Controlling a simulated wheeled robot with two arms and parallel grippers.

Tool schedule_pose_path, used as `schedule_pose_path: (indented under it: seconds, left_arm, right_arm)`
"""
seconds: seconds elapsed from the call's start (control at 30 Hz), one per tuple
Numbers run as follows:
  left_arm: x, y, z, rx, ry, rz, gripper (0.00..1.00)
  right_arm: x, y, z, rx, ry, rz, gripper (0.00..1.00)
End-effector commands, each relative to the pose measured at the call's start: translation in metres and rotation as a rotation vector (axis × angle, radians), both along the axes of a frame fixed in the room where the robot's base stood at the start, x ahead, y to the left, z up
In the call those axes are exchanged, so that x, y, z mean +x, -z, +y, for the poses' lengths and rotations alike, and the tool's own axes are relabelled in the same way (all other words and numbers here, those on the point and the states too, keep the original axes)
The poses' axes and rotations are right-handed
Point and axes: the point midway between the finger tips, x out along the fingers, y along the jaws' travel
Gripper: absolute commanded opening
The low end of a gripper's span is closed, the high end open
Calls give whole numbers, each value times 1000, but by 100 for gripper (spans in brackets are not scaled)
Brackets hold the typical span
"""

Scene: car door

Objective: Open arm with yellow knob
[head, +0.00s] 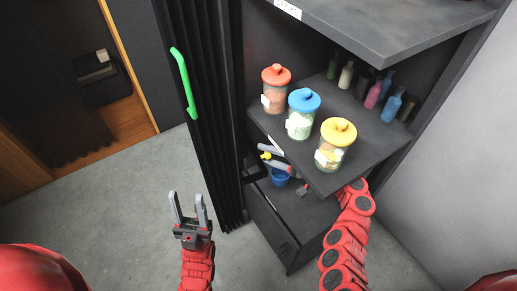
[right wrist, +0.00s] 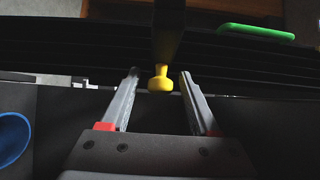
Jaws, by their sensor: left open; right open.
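The yellow knob (right wrist: 160,78) sits at the end of a dark arm (right wrist: 167,35) in the right wrist view. My right gripper (right wrist: 158,74) is open, with one finger on each side of the knob and a visible gap to each. In the head view the knob (head: 266,156) shows small, by the grey fingers of my right gripper (head: 264,153), under the jar shelf. That shelf hides part of my right gripper and wrist. My left gripper (head: 189,210) is open and empty above the floor, left of the cabinet.
A dark folding door with a green handle (head: 183,82) stands left of the cabinet. The shelf (head: 330,180) above my right gripper bears red-, blue- and yellow-lidded jars and several bottles. A blue cup (head: 280,178) is close below my right gripper. The floor at left is clear.

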Motion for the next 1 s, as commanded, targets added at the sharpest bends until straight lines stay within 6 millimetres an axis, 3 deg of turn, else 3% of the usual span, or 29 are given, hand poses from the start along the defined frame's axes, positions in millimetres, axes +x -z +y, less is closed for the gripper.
schedule_pose_path:
  seconds: [0.2, 0.53, 0.9, 1.0]
  left_arm:
    - [0, -4, 0, 0, 0, 0, 50]
    - [0, -4, 0, 0, 0, 0, 50]
    - [0, -4, 0, 0, 0, 0, 50]
    - [0, -4, 0, 0, 0, 0, 50]
  right_arm:
    - [8, -1, 23, 1, 0, 0, 62]
    - [10, 0, 26, 0, 2, 0, 62]
    - [10, 0, 26, 0, 3, 0, 0]
    - [10, 0, 26, 0, 3, -1, 0]
